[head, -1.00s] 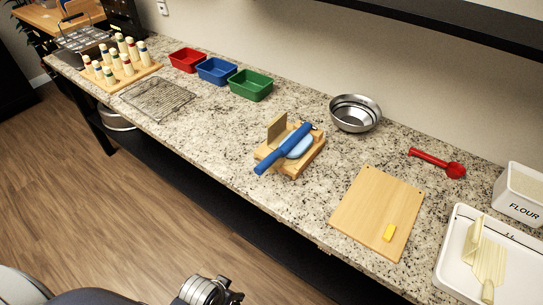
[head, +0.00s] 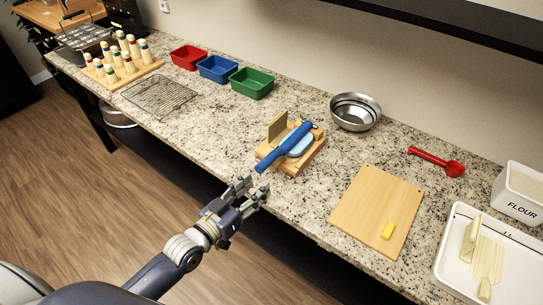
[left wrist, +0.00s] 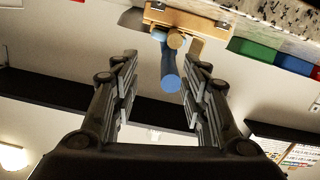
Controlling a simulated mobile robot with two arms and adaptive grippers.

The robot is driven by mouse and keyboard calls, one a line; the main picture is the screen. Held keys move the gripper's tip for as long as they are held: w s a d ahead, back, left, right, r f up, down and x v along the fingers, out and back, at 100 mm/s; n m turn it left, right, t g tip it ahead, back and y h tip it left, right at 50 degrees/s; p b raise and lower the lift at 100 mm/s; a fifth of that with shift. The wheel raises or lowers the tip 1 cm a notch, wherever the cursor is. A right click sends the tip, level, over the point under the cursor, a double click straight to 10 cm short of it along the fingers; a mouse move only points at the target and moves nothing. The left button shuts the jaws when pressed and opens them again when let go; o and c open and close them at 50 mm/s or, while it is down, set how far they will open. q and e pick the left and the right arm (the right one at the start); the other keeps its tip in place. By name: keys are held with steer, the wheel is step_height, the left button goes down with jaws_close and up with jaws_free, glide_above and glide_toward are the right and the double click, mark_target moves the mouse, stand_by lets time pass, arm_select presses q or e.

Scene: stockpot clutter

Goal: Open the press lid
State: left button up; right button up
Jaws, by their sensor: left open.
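The press (head: 272,157) stands on the granite counter near its front edge. It has a wooden base, a light blue round part (head: 298,147) and an upright wooden piece. A blue handle (head: 285,147) lies slantwise across it, its near end toward the front edge. My left gripper (head: 256,189) is open and empty, in front of the counter edge and just short of the handle's near end. In the left wrist view the handle's round blue end (left wrist: 170,82) shows between the open fingers, apart from them, with the wooden base (left wrist: 190,18) beyond. My right gripper is out of view.
A wooden board (head: 375,212) with a yellow block lies right of the press. A metal bowl (head: 355,112) stands behind it. Green (head: 252,83), blue (head: 217,69) and red bins, a wire rack (head: 160,97) and a peg board are to the left.

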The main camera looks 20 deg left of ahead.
mark_target(279, 149)
arm_select(q)
steer(key=shift+w+a+r+n+t, duration=0.3)
steer(key=shift+w+a+r+t, duration=0.3)
steer(key=shift+a+r, duration=0.2)
steer(key=p+x, duration=0.1)
steer(key=x, duration=0.9)
steer(key=shift+w+d+f+p, duration=0.1)
steer(key=shift+w+p, duration=0.15)
steer(key=shift+p, duration=0.05)
jaws_close()
